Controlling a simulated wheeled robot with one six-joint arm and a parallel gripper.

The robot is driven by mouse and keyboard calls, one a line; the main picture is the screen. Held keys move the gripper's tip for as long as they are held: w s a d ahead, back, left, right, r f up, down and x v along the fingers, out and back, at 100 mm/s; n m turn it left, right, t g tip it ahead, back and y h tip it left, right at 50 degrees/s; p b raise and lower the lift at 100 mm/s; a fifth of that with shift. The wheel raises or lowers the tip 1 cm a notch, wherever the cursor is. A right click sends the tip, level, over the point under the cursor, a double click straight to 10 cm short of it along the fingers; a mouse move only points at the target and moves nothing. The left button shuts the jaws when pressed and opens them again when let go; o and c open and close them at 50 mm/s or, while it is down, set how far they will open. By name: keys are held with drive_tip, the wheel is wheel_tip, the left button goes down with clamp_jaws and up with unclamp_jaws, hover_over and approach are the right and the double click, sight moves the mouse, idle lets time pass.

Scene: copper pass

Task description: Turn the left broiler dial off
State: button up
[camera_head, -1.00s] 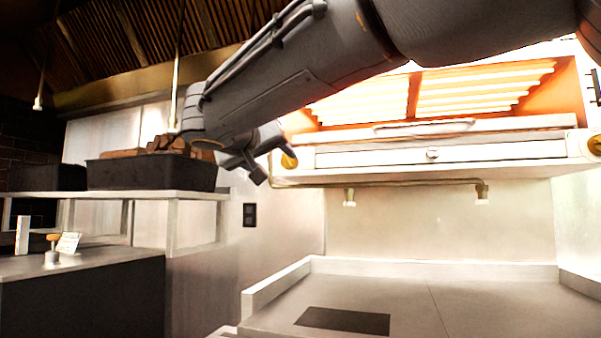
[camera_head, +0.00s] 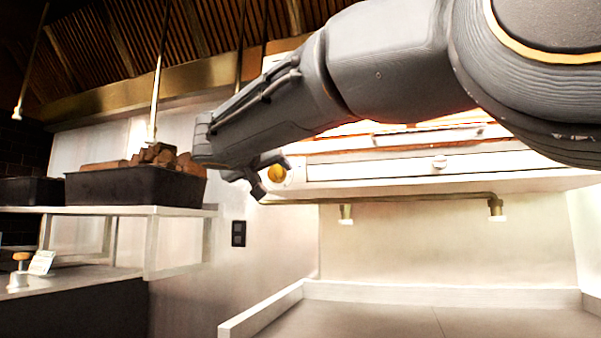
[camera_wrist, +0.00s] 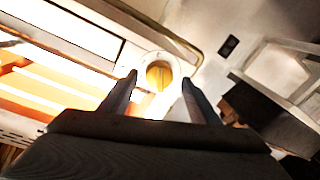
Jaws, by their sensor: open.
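The left broiler dial (camera_head: 276,174) is a yellow-orange knob on a pale round plate at the left end of the white broiler front (camera_head: 370,166). In the wrist view the dial (camera_wrist: 159,75) sits between and just beyond my two fingertips, with a ridge across its face. My gripper (camera_wrist: 159,82) is open, with one finger on each side of the dial and nothing held. In the head view my gripper (camera_head: 258,178) reaches in from the right, its fingers close to the dial's left side. I cannot tell whether either finger touches it.
Glowing orange broiler elements (camera_wrist: 60,88) lie beside the dial. A pipe (camera_head: 400,198) runs under the broiler. A black tray of brown chunks (camera_head: 135,187) stands on a shelf (camera_head: 185,211) at the left. The counter below (camera_head: 380,320) is clear.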

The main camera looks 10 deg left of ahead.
drive_tip(key=shift+w, duration=0.9)
drive_tip(key=shift+c, duration=0.4)
drive_tip(key=c, duration=1)
